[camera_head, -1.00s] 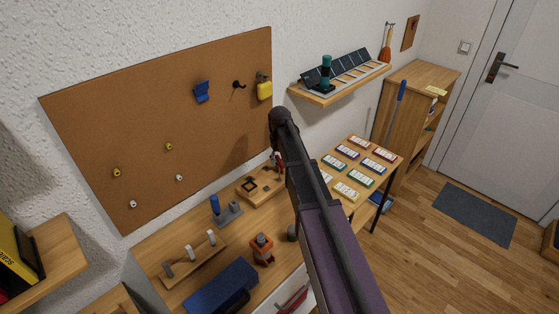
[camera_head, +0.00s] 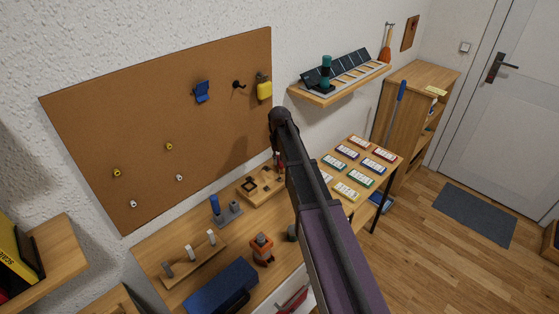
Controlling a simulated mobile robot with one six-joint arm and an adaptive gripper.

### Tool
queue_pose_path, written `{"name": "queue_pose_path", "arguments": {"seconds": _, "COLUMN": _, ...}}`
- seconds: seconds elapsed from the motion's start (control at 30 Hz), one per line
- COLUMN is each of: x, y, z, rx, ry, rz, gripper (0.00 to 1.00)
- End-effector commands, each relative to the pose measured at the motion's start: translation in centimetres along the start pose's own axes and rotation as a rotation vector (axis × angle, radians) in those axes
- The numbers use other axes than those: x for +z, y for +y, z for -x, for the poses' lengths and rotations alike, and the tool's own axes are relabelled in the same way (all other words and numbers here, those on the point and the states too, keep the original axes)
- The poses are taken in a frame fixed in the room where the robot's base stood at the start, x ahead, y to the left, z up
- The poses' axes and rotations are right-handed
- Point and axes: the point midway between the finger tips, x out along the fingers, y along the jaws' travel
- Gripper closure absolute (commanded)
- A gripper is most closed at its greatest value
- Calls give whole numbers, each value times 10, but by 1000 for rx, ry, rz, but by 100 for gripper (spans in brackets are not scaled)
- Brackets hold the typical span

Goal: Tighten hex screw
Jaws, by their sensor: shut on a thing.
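My gripper (camera_head: 278,164) shows only in part, at the left edge of my dark arm, above the wooden fixture board (camera_head: 247,200) on the bench. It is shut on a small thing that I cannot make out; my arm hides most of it. The board has dark square recesses. No hex screw can be told apart at this size. A grey block (camera_head: 229,216) with a blue-handled piece (camera_head: 215,205) stands left of the board.
A wooden rack (camera_head: 186,262) with several upright pegs, an orange-and-grey device (camera_head: 262,249) and a blue box (camera_head: 222,287) stand nearer on the bench. Colored cards (camera_head: 345,190) lie to the right. A corkboard (camera_head: 150,120) and a wall shelf (camera_head: 312,97) are behind.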

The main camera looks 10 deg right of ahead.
Motion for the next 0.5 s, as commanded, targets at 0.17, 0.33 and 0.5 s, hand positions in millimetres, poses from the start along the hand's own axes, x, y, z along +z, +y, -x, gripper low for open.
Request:
{"name": "queue_pose_path", "arguments": {"seconds": 0.17, "x": 1, "y": 0, "z": 0, "rx": 0, "ry": -1, "rz": -1, "gripper": 100}}
{"name": "queue_pose_path", "arguments": {"seconds": 0.33, "x": 1, "y": 0, "z": 1, "rx": 0, "ry": -2, "rz": -1, "gripper": 100}}
{"name": "queue_pose_path", "arguments": {"seconds": 0.5, "x": 0, "y": 0, "z": 4, "rx": 0, "ry": -1, "rz": 0, "gripper": 100}}
